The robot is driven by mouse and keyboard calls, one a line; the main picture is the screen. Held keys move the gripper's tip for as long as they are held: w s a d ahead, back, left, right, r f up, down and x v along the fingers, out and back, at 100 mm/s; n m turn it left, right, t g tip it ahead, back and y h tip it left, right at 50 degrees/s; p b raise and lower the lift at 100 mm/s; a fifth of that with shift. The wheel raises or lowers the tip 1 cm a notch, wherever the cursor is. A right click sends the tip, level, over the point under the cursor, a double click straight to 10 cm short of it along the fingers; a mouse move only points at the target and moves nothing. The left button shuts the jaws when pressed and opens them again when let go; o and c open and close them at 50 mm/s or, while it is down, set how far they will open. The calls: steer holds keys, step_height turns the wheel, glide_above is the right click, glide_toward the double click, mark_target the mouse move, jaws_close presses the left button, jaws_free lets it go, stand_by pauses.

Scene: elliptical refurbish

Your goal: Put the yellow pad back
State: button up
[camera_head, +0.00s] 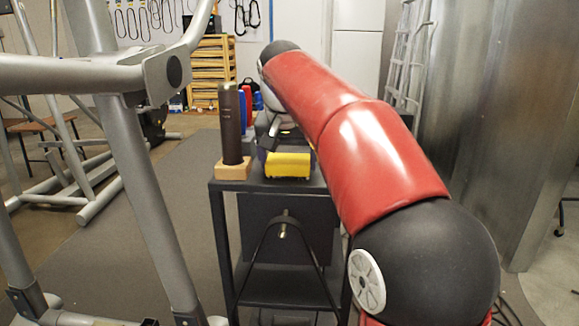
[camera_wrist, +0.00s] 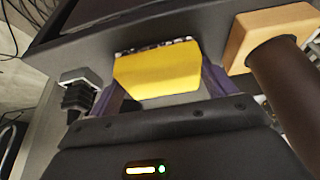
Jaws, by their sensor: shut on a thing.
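The yellow pad (camera_head: 288,165) is at the black cart's top, near its front edge in the head view. In the wrist view the yellow pad (camera_wrist: 158,71) sits between the purple fingers of my gripper (camera_wrist: 160,80), which is shut on it. A dark, speckled strip shows along the pad's far edge. I cannot tell whether the pad rests on the cart or hangs just above it. My red arm hides part of my gripper in the head view.
A tall brown cylinder (camera_head: 231,125) stands in a wooden block (camera_head: 233,168) close left of the pad. The black cart (camera_head: 229,187) has a lower shelf. Grey exercise machine tubes (camera_head: 140,180) fill the left. Metal panels (camera_head: 510,120) stand at the right.

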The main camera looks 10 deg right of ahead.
steer(key=o, duration=0.8)
steer(key=shift+c, duration=0.2)
steer(key=p+v, duration=0.3)
steer(key=v, duration=0.9)
steer(key=shift+p, duration=0.3)
steer(key=shift+a, duration=0.1)
steer(key=s+d+f+n+t+y, duration=0.1)
steer(key=s+d+f+n, duration=0.1)
steer(key=s+f, duration=2.1)
step_height(320, 180, down, 3)
steer(key=shift+s+f+n, duration=0.1)
steer(key=shift+s+n, duration=0.3)
steer(key=shift+n, duration=0.4)
